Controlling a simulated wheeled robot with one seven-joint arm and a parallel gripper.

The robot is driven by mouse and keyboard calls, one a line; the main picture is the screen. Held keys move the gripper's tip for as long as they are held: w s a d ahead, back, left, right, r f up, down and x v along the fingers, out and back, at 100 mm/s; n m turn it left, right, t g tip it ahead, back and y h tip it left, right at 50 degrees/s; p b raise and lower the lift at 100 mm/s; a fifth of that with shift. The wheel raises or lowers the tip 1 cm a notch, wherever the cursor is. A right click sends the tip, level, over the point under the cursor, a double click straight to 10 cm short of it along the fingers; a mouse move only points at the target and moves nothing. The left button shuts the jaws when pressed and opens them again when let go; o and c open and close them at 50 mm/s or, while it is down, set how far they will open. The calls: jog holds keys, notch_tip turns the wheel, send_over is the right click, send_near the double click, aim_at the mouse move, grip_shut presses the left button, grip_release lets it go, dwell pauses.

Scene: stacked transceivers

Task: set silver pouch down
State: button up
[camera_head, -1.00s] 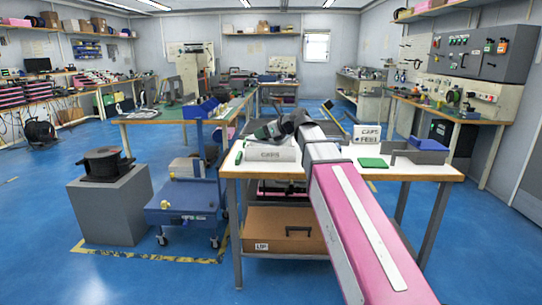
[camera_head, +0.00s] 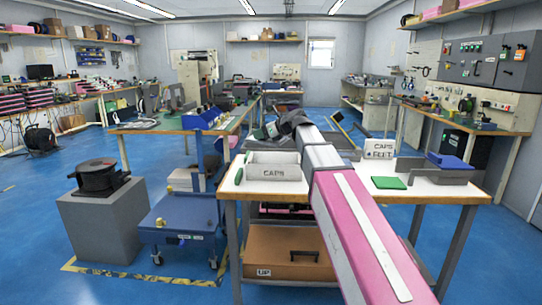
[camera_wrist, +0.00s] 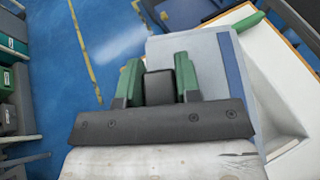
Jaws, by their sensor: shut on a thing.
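My gripper (camera_wrist: 156,84) has green fingers shut on a small dark grey thing (camera_wrist: 160,88), seen edge-on in the wrist view. I take it to be the silver pouch, though its silver face does not show. In the head view my gripper (camera_head: 265,132) is above the back left part of the white-topped bench (camera_head: 340,190), just behind and above the grey CAPS tray (camera_head: 272,171). The pouch cannot be made out there. A pale grey panel with a blue band (camera_wrist: 215,60) lies beyond the fingers in the wrist view, probably the tray.
A green marker (camera_head: 239,175) lies left of the tray. A CAPS FEET sign (camera_head: 379,149), a green pad (camera_head: 388,183) and a grey holder with a blue block (camera_head: 450,162) are to the right. A blue trolley (camera_head: 178,222) stands left of the bench.

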jog(key=w+d+f, duration=0.1)
jog(key=w, duration=0.1)
jog(key=w+d+f, duration=0.1)
jog(key=w+f, duration=0.1)
jog(key=w, duration=0.1)
jog(key=w+d+f, duration=0.1)
jog(key=w, duration=0.1)
jog(key=shift+w+f, duration=0.3)
jog(key=shift+f, duration=0.1)
jog(key=shift+d+f, duration=0.1)
jog(key=shift+f, duration=1.95)
jog(key=shift+f, duration=0.6)
jog(key=o, duration=1)
jog(key=r+v, duration=0.1)
jog(key=v, duration=1.1)
